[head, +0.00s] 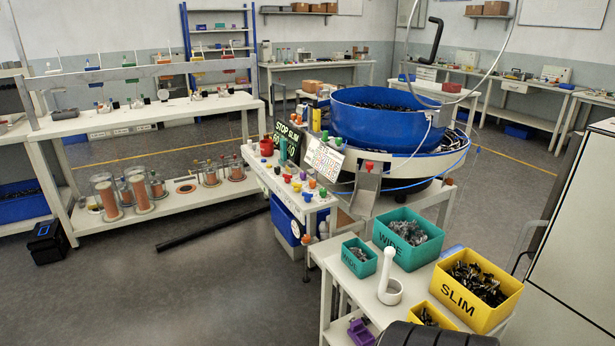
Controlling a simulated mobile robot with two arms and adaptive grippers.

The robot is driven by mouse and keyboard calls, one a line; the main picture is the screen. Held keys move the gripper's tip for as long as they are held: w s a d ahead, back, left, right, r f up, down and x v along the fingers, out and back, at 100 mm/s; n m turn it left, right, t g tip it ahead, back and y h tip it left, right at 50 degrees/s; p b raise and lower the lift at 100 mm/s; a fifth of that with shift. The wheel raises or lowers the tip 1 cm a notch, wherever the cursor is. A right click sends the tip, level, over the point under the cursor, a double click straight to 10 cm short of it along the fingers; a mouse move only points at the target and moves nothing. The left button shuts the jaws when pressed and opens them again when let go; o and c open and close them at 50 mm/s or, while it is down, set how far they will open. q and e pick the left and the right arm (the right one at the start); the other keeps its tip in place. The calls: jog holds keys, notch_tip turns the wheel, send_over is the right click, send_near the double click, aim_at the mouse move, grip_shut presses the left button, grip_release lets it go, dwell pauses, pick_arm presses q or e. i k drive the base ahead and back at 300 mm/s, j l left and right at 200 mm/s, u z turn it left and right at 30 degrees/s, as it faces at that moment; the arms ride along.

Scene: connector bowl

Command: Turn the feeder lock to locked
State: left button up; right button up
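The feeder has a large blue bowl (385,118) filled with dark small parts, on a white ring-shaped base. A grey metal chute (366,190) with a small red piece at its top stands at the front of the feeder.
A white cart in front holds two teal bins, the larger (408,238) marked "WIDE", a yellow "SLIM" bin (475,290), a smaller yellow bin (430,317) and a white holder (389,285). A black bar (212,229) lies on the floor, left of the feeder. Open floor lies at front left.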

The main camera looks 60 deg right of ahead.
aim_at(297, 186)
jog(key=i+l+z, duration=0.1)
jog(key=i+z, duration=0.45)
jog(key=z, duration=0.3)
jog(key=i+j+z, duration=0.1)
jog(key=i+z, duration=0.3)
jog(key=i+j+z, duration=0.15)
jog(key=z, duration=0.25)
